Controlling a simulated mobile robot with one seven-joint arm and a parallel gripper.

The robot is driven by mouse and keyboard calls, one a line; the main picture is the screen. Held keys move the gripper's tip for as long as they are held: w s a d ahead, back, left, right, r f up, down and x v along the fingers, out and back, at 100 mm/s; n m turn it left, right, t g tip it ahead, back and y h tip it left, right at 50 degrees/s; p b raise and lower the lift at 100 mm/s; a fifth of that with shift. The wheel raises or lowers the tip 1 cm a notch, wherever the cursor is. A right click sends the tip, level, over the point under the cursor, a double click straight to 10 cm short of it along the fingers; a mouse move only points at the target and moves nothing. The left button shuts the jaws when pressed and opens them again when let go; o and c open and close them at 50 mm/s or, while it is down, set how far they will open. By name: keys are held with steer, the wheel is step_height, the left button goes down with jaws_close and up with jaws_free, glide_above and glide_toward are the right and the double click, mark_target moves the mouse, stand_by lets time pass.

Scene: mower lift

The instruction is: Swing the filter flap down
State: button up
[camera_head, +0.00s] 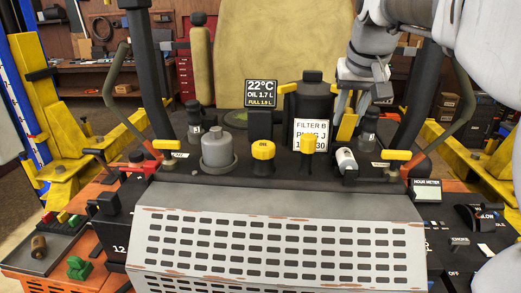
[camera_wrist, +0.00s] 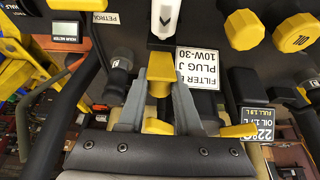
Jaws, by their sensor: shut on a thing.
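My gripper (camera_head: 350,112) comes down from the upper right, just right of the black filter canister (camera_head: 312,102). In the wrist view my gripper (camera_wrist: 160,84) has its two grey fingers closed on the sides of a yellow tab (camera_wrist: 160,68). This tab also shows in the head view (camera_head: 347,128), beside the white label (camera_head: 311,134) that begins "FILTER". I cannot tell for certain whether the tab is the filter flap itself or its handle. My fingers hide part of it.
A display (camera_head: 261,93) is left of the canister. A slotted pale panel (camera_head: 280,245) lies in front; the seat (camera_head: 285,40) is behind.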

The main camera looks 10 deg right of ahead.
mark_target(347, 154)
steer(key=shift+s+a+f+b, duration=0.15)
steer(key=shift+s+b, duration=0.15)
steer(key=shift+s, duration=0.25)
steer(key=shift+s+a+f+b, duration=0.15)
steer(key=shift+s+b, duration=0.1)
steer(key=shift+s, duration=0.25)
steer(key=shift+s+a+f+b, duration=0.1)
steer(key=shift+s+f+b, duration=0.5)
steer(key=shift+s+b, duration=0.25)
steer(key=shift+s+a+f+b, duration=0.1)
steer(key=shift+s+f+b, duration=0.25)
steer(key=shift+f+b, duration=0.25)
steer(key=shift+s+a+f+b, duration=0.1)
steer(key=shift+s+f+b, duration=0.25)
steer(key=shift+f, duration=0.3)
steer(key=shift+w, duration=0.1)
steer(key=o, duration=0.6)
steer(key=shift+f, duration=0.1)
steer(key=o, duration=0.4)
step_height(347, 154, up, 8)
steer(key=p, duration=0.6)
steer(key=shift+d+f, duration=0.1)
steer(key=shift+f, duration=0.05)
